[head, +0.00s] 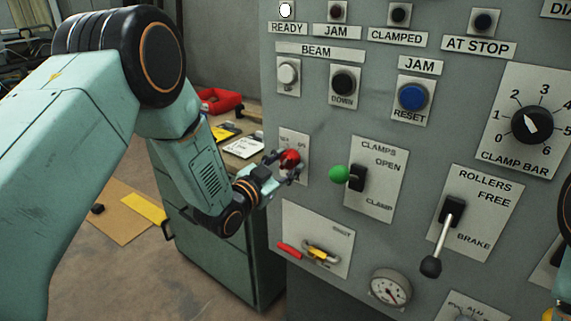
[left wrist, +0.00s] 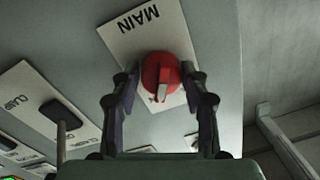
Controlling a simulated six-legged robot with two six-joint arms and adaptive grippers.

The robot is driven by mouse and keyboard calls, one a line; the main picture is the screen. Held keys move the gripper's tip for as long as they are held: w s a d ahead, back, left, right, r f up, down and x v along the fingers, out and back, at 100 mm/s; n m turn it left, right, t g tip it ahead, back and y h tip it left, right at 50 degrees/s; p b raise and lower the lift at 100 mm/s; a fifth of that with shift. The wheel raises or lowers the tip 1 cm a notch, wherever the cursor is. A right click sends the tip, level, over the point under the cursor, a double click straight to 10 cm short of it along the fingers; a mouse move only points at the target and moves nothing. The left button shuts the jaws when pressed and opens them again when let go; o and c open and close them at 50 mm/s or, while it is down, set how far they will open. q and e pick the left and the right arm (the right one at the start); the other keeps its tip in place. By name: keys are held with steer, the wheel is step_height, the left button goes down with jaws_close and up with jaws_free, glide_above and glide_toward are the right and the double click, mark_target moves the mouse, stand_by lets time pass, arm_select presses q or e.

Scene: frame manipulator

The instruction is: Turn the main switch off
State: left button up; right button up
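The main switch is a red round knob with a raised grip bar (head: 290,156) on a pale plate at the left side of the grey control panel. In the left wrist view the knob (left wrist: 160,75) sits in the middle, below the word MAIN, which appears upside down. My left gripper (head: 283,166) is at the switch. In the left wrist view its two fingers (left wrist: 160,84) stand apart on either side of the knob, close to its rim, and the thin grip bar between them is not pinched. My right gripper is not visible.
Right of the switch is the clamps lever with a green ball (head: 339,174). A gauge (head: 390,288) and the rollers lever (head: 442,236) are farther right. A green cabinet (head: 235,250) stands behind my left arm.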

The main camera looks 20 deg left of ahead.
arm_select(q)
steer(key=shift+s+a, duration=0.1)
steer(key=shift+c, duration=1.4)
steer(key=c, duration=0.4)
steer(key=shift+o, duration=0.2)
steer(key=shift+r+n, duration=0.1)
steer(key=shift+n, duration=0.2)
steer(key=n+p, duration=0.2)
steer(key=n, duration=0.3)
steer(key=shift+r, duration=0.1)
steer(key=n, duration=0.3)
steer(key=n+p, duration=0.1)
steer(key=n, duration=0.1)
steer(key=shift+n+g+h, duration=0.3)
steer(key=shift+n, duration=0.4)
steer(key=o, duration=1.2)
steer(key=shift+c, duration=0.2)
